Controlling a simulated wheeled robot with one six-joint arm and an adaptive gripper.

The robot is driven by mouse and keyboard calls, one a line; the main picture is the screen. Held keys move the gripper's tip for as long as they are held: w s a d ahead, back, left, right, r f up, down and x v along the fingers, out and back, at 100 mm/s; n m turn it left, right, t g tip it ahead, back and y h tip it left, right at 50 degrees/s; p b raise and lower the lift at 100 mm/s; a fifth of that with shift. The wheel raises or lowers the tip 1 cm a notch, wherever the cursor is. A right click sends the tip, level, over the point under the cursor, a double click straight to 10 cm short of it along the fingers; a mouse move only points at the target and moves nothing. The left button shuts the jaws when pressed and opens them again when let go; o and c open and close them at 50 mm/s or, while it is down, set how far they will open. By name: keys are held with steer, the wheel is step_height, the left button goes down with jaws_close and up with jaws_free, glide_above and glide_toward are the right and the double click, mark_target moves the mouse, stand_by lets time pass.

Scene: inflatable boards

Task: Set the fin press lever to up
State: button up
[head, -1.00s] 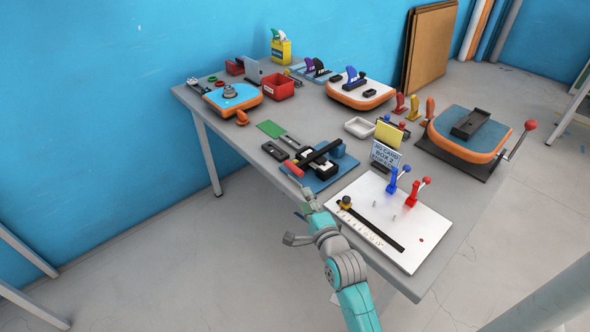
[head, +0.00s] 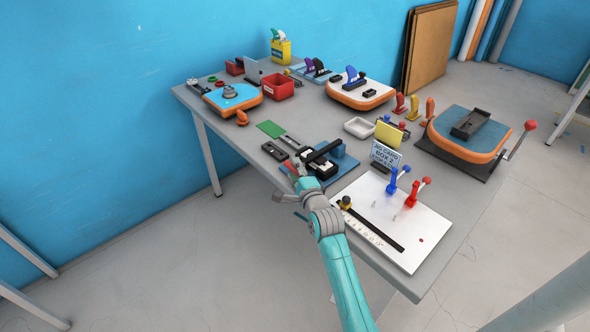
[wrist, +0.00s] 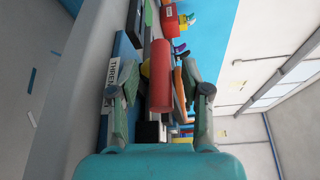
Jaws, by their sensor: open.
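The press on the blue base plate (head: 347,172) stands near the table's front edge, with a black lever arm (head: 322,151) across it. Its red grip (head: 292,168) points to the front left in the head view and looks low, close to level. My gripper (head: 300,181) is at this grip, partly covering the press. In the wrist view the red grip (wrist: 160,75) stands between the two open fingers of my gripper (wrist: 158,92), with a gap visible on each side. Whether the grip touches anything deeper in the jaws cannot be told.
A white board (head: 398,228) with blue and red toggle clamps lies right of my arm. A sign (head: 384,156) stands behind it. A green card (head: 270,128) and black blocks lie left of the press. Another red-knobbed lever (head: 530,125) is at the far right.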

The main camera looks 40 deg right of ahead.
steer(key=shift+w+d, duration=0.1)
steer(key=shift+w, duration=0.25)
steer(key=shift+c, duration=0.2)
jaws_close()
steer(key=shift+r, duration=0.1)
